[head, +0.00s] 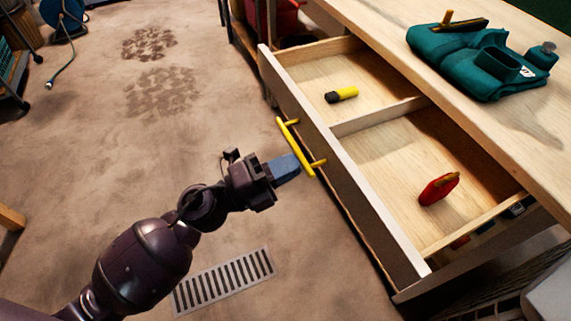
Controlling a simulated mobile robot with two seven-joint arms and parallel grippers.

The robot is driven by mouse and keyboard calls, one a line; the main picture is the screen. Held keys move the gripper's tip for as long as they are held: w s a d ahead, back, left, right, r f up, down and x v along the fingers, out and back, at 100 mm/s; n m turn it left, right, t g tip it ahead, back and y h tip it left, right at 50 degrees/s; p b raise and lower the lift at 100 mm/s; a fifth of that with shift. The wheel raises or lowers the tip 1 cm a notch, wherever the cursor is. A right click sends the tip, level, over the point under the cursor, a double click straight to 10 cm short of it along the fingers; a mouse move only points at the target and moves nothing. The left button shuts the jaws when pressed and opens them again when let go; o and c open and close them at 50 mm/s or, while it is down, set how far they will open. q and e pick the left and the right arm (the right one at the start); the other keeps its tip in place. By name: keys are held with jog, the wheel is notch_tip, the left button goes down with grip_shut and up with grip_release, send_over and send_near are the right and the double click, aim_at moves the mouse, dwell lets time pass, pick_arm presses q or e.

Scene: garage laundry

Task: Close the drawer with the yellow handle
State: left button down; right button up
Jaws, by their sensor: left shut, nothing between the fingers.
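The wooden drawer (343,189) stands pulled out from the workbench on the right. Its yellow bar handle (295,147) is on the front panel. My left gripper (292,168) is shut and empty, with its blue fingertips close to the handle and the drawer front. I cannot tell whether the tips touch. Inside the drawer, a yellow and black item (341,95) lies in the far compartment, and a red item (438,188) lies in the near compartment. My right gripper is not in view.
The workbench top (400,20) carries a folded teal cloth (470,65) with small items on it. Below the open drawer, part of another drawer or shelf (480,250) shows. A floor grate (225,280) lies at the bottom. The floor left of the drawer is mostly clear.

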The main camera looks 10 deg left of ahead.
pick_arm(q)
jog(key=p, duration=0.2)
send_near(404, 128)
jog(key=r, duration=0.2)
jog(key=s+a+r, duration=0.1)
jog(key=shift+s+a+r, duration=0.2)
jog(key=shift+s+r, duration=0.05)
jog(key=shift+r, duration=0.15)
jog(key=f+x, duration=0.1)
jog(key=x, duration=0.2)
jog(key=b+x, duration=0.1)
jog(key=x, duration=0.3)
jog(key=f+x, duration=0.1)
jog(key=x, duration=0.2)
jog(key=shift+w+d+f+b, duration=0.2)
jog(key=shift+w+d+b, duration=0.15)
jog(key=shift+w+d, duration=0.15)
jog(key=shift+w+d+r, duration=0.15)
jog(key=shift+w+d, duration=0.05)
jog(key=shift+d, duration=0.05)
jog(key=shift+r, duration=0.15)
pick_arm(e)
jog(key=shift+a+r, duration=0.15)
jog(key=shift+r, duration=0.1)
pick_arm(q)
jog(key=shift+r, duration=0.15)
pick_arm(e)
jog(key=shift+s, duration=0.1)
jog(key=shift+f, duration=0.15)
